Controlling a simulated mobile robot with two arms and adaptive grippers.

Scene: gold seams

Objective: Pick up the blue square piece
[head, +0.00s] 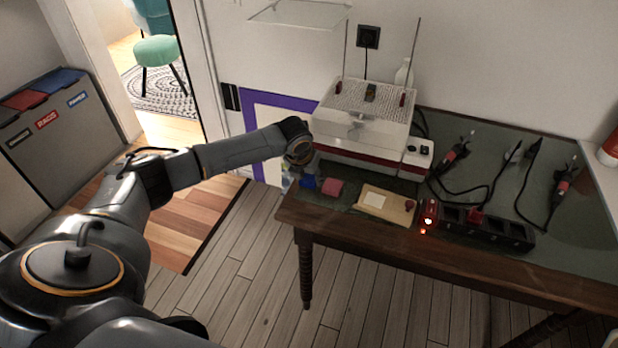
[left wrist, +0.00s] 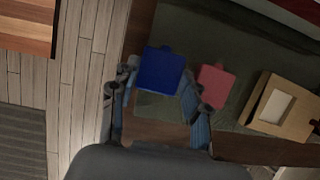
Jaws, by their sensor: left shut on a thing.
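The blue square piece (head: 309,182) is at the left end of the table, beside the red piece (head: 332,187). In the left wrist view the blue piece (left wrist: 161,70) lies between the fingertips of my left gripper (left wrist: 158,92), which is shut on it. The red piece (left wrist: 215,86) lies just right of the right finger. In the head view my left gripper (head: 297,176) is partly hidden by its own wrist. I cannot tell whether the blue piece is clear of the table top. My right gripper is not in view.
A wooden board with a pale square (head: 386,203) lies right of the red piece. A white machine (head: 362,125) stands behind. A black power strip (head: 487,227) with a lit red switch and several cabled tools fill the right side of the table (head: 456,275).

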